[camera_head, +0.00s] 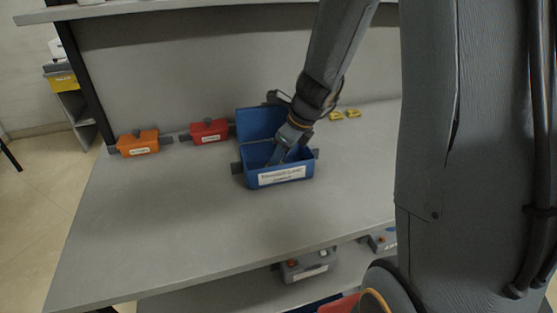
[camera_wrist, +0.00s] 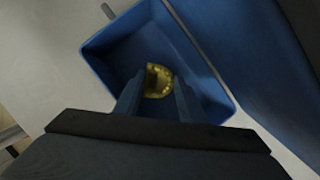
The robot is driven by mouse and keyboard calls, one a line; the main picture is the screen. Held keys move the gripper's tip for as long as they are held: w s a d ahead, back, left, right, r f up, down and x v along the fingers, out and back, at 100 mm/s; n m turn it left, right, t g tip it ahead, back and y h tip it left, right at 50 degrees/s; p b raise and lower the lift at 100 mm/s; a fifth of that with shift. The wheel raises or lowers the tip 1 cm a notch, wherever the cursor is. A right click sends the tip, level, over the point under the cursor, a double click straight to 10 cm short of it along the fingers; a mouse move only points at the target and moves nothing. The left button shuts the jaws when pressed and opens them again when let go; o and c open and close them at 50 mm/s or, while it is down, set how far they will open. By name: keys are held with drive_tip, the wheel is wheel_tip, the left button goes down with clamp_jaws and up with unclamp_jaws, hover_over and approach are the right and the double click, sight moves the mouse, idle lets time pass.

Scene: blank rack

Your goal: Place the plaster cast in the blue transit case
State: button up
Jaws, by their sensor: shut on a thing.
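The blue transit case (camera_head: 280,177) stands on the grey shelf with its lid raised at the back and a white label on its front. In the wrist view the case (camera_wrist: 112,48) fills much of the picture, seen from above. My gripper (camera_head: 280,157) reaches down into the case. In the wrist view my gripper (camera_wrist: 158,92) is shut on the plaster cast (camera_wrist: 158,82), a yellowish, curved piece, held inside the case's walls. Whether the cast touches the case floor I cannot tell. In the head view the cast is hidden by the case and gripper.
An orange box (camera_head: 138,143) and a red box (camera_head: 209,131) stand to the left of the case. Two small yellow pieces (camera_head: 344,114) lie behind it to the right. The front of the grey shelf (camera_head: 170,230) is clear. A grey box (camera_head: 306,267) is on the level below.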

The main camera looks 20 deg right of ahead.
drive_tip(key=o, duration=0.8)
drive_tip(key=shift+f, duration=0.1)
drive_tip(key=shift+d+r, duration=0.1)
drive_tip(key=shift+r, duration=0.3)
drive_tip(key=v, duration=1.1)
drive_tip(key=s+a+f+n+h, duration=0.1)
drive_tip(key=s+n, duration=0.3)
drive_tip(key=n, duration=0.4)
drive_tip(key=s+a+f+n+g+h, duration=0.1)
drive_tip(key=s+f+n, duration=0.3)
drive_tip(key=n, duration=0.5)
drive_tip(key=s+a+f+n+g+h, duration=0.1)
drive_tip(key=s+f+n, duration=0.1)
drive_tip(key=s+n, duration=0.3)
drive_tip(key=shift+s+a+f+n, duration=0.15)
drive_tip(key=shift+f+n, duration=0.05)
drive_tip(key=shift+n, duration=0.75)
drive_tip(key=shift+s+a+f+n, duration=0.1)
drive_tip(key=shift+a+f+n, duration=0.1)
drive_tip(key=shift+n, duration=0.75)
drive_tip(key=shift+s+f+n, duration=0.15)
drive_tip(key=shift+s+n, duration=0.2)
drive_tip(key=shift+n, duration=0.45)
